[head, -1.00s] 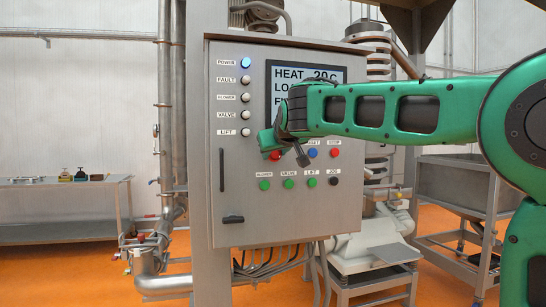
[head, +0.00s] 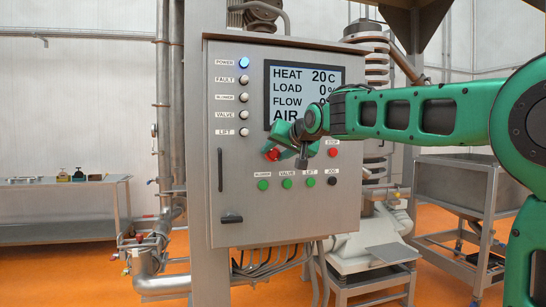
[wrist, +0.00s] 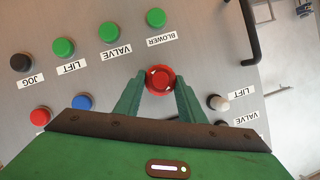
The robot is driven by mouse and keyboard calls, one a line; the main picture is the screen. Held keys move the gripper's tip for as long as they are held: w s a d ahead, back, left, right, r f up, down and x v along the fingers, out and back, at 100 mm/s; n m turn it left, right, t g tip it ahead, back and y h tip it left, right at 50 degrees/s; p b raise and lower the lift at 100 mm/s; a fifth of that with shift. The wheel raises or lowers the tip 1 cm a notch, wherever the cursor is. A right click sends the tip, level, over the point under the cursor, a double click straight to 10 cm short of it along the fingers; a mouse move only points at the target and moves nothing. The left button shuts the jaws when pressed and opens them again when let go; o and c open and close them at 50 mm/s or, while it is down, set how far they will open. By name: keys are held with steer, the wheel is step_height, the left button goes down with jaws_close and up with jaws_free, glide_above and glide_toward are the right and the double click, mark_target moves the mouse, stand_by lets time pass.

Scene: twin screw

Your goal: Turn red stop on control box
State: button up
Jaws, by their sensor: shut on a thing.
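The control box (head: 240,170) is a grey metal cabinet with a screen, lamps and coloured buttons. The red stop (head: 272,154) is a round red knob at the left of its upper button row. It also shows in the wrist view (wrist: 160,80), with white marks on its face. My gripper (head: 276,152) is at the box front, reaching from the right. In the wrist view, its two green fingers (wrist: 158,92) are on either side of the red stop, shut on it. The stop's label is hidden in both views.
Green buttons (head: 287,183) and a black JOG button (head: 333,181) sit in the row below. Another red button (head: 333,152) is to the right, and a blue button (wrist: 82,102) lies between in the wrist view. A door handle (head: 221,170) is at the left.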

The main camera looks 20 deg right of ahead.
stand_by(0.4)
steer(key=o, duration=1)
steer(key=shift+o, duration=0.2)
steer(key=v, duration=1)
steer(key=shift+s+d, duration=0.2)
